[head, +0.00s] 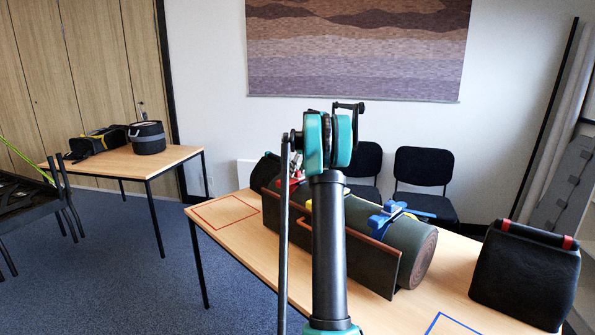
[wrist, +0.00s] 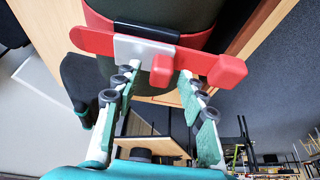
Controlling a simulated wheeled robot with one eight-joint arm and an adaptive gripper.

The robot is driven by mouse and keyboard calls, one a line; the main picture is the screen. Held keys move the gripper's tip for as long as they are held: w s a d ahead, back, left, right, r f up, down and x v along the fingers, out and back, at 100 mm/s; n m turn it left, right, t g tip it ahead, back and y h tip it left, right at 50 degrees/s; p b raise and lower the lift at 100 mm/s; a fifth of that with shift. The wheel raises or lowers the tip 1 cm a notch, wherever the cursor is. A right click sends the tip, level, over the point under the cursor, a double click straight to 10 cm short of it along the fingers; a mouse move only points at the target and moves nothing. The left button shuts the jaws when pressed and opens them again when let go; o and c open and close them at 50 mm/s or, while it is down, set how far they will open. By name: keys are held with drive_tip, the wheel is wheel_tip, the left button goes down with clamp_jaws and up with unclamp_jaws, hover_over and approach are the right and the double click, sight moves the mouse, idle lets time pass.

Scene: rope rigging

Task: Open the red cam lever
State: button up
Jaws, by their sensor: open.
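A dark green log-like roll (head: 365,222) lies on the table, with a red strap and cam lever (head: 294,181) at its far-left part, mostly hidden behind my arm. In the wrist view the red cam lever (wrist: 228,72) lies across the top, with a grey metal buckle (wrist: 140,50) and a short red tab. My gripper (wrist: 157,88) is open and empty, its fingers on either side of the picture below the lever. The red tab shows between the fingertips; I cannot tell whether anything touches. In the head view the gripper (head: 300,158) is partly hidden by my arm.
A blue cam lever (head: 388,217) and a yellow strap sit nearer along the roll. A brown-edged dark board (head: 345,250) stands along its front. A black bag (head: 527,272) stands at the right of the table (head: 225,228). Red and blue outlines mark bare tabletop.

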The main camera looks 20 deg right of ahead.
clamp_jaws()
